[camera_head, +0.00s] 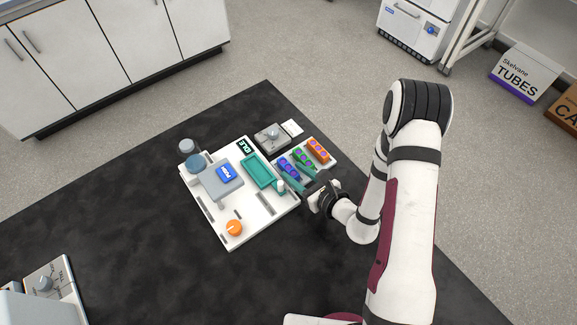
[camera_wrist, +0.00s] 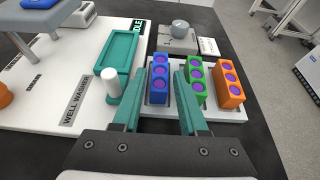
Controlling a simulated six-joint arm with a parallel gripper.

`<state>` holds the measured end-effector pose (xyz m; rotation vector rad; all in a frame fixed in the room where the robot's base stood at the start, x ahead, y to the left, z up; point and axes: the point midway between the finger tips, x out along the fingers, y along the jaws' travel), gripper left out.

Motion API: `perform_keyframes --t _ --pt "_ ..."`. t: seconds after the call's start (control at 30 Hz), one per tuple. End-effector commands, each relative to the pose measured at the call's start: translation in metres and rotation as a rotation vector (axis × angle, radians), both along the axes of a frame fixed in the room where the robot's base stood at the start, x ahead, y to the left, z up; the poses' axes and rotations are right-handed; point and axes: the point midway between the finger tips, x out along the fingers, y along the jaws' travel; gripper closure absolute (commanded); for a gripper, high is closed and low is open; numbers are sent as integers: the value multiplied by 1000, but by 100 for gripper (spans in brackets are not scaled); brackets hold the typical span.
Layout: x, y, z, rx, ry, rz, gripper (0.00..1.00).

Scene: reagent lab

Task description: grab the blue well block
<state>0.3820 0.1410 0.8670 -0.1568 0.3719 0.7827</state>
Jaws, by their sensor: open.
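The blue well block (camera_head: 286,165), with purple wells on top, stands upright in a white tray at the left end of a row of three. In the wrist view the blue block (camera_wrist: 160,79) shows between my two teal fingers. My gripper (camera_head: 298,176) is open, with one finger on each side of the blue block's near end; it also shows in the wrist view (camera_wrist: 160,88). Its right finger lies between the blue and green blocks. I cannot tell whether either finger touches a block.
The green block (camera_wrist: 194,74) is close beside my right finger; the orange block (camera_wrist: 229,80) stands farther right. The white well washer (camera_head: 218,222) is left, with a teal trough (camera_head: 258,171) and a small white cylinder (camera_wrist: 111,84) near my left finger. A grey device (camera_head: 271,138) stands behind.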

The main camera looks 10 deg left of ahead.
Motion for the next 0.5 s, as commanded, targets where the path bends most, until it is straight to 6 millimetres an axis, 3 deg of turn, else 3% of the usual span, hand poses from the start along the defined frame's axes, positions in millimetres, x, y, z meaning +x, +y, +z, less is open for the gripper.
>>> perform_keyframes --t 0.1,0.33,0.5 --pt "11 12 -7 -1 1 2 57" --pt "13 13 -7 1 1 1 57" --pt "13 13 -7 1 1 1 88"
